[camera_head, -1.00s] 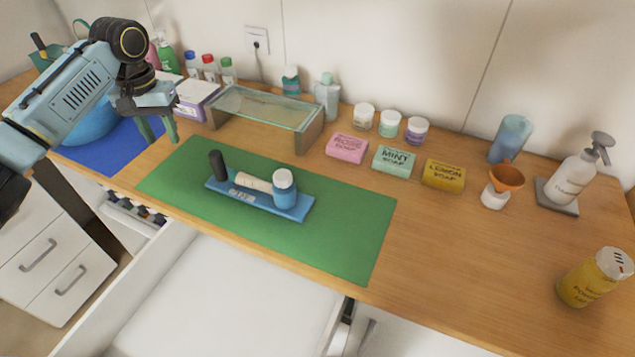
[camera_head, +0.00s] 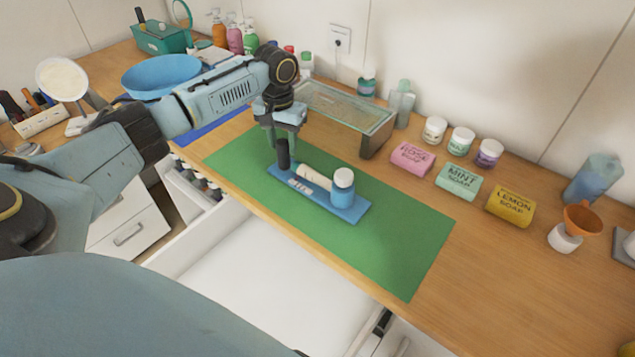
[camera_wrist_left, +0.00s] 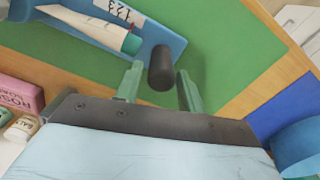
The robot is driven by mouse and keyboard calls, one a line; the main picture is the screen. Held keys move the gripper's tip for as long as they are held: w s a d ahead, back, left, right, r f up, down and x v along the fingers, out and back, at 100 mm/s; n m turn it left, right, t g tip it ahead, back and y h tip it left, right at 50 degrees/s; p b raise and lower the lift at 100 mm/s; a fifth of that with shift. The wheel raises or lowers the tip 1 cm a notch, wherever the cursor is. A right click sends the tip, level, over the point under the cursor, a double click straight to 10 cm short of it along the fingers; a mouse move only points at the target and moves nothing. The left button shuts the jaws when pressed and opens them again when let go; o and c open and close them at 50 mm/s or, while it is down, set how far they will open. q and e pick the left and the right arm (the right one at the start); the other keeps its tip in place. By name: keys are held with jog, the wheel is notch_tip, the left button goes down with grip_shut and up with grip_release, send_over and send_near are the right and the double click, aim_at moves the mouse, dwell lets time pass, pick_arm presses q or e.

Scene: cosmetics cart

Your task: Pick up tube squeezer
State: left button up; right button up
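The tube squeezer (camera_head: 352,214) is a long blue base lying on the green mat (camera_head: 400,250). An upright black handle (camera_head: 283,153) stands at its left end. A pale tube (camera_head: 314,177) lies on the base, and a blue jar with a white lid (camera_head: 343,187) is at the right end. My left gripper (camera_head: 281,138) is over the handle end, pointing down. In the left wrist view the black handle (camera_wrist_left: 161,70) sits between the spread green fingers of the left gripper (camera_wrist_left: 158,88), with gaps beside it. My right gripper is not in view.
A glass-topped stand (camera_head: 345,105) is behind the mat. Pink (camera_head: 412,158), mint (camera_head: 458,181) and yellow (camera_head: 510,206) soaps line the right. An open white drawer (camera_head: 270,280) is below the front edge. The mat's right part is clear.

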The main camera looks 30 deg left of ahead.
aim_at(283, 154)
pick_arm(q)
notch_tip(283, 154, down, 4)
jog(key=shift+s+f, duration=0.1)
jog(key=c, duration=0.8)
grip_shut()
notch_tip(283, 154, up, 10)
jog(key=shift+r, duration=0.15)
